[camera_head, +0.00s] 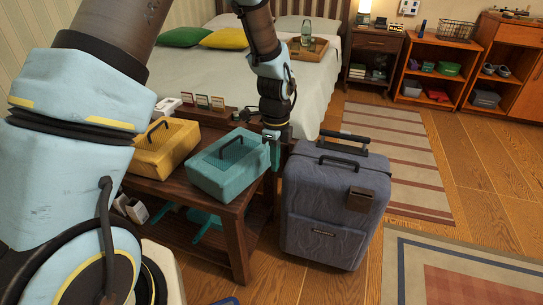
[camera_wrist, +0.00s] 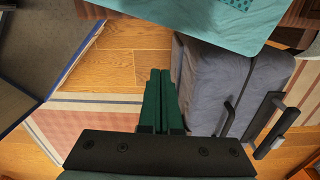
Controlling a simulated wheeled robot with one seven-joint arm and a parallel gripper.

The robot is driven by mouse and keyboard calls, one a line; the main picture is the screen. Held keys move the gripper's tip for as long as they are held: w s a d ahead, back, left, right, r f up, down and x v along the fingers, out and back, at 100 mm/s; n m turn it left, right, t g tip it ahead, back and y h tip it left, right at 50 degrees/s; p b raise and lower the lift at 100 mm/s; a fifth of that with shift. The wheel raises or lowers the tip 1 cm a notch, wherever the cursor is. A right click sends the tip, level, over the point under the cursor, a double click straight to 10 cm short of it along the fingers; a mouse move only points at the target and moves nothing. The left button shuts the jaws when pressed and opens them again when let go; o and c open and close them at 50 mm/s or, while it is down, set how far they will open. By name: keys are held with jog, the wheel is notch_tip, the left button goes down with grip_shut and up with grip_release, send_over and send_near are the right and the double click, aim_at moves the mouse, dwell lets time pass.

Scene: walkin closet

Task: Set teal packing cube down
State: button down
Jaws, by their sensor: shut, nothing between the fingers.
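The teal packing cube (camera_head: 229,166) rests on the right end of the wooden bench (camera_head: 237,207), with its dark handle on top. Part of it also shows along the top of the wrist view (camera_wrist: 225,18). My gripper (camera_head: 273,152) is at the cube's right side, pointing down between the cube and the suitcase. In the wrist view my gripper (camera_wrist: 160,100) has its green fingers together with nothing between them. Whether a finger touches the cube I cannot tell.
A yellow packing cube (camera_head: 165,150) sits on the bench to the left, with small cards (camera_head: 203,101) behind. A grey-blue suitcase (camera_head: 330,212) stands upright close to the bench's right end. A bed (camera_head: 215,75) is behind. Striped rug (camera_head: 398,160) and open floor lie right.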

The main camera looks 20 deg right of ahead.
aim_at(262, 172)
jog(key=shift+w+a+f, duration=0.45)
jog(key=shift+w+f, duration=0.05)
jog(key=shift+f, duration=0.4)
jog(key=shift+w+a+f, duration=0.45)
jog(key=shift+f, duration=0.45)
jog(key=shift+w+a+f, duration=0.45)
jog(key=shift+w+f, duration=0.05)
jog(key=shift+f, duration=0.4)
jog(key=shift+w, duration=0.1)
jog(key=shift+w+a+p, duration=0.45)
jog(key=shift+w+a, duration=0.75)
jog(key=shift+w, duration=0.05)
jog(key=s+d, duration=0.3)
jog(key=shift+p, duration=0.3)
notch_tip(262, 172, up, 10)
jog(key=shift+a, duration=0.15)
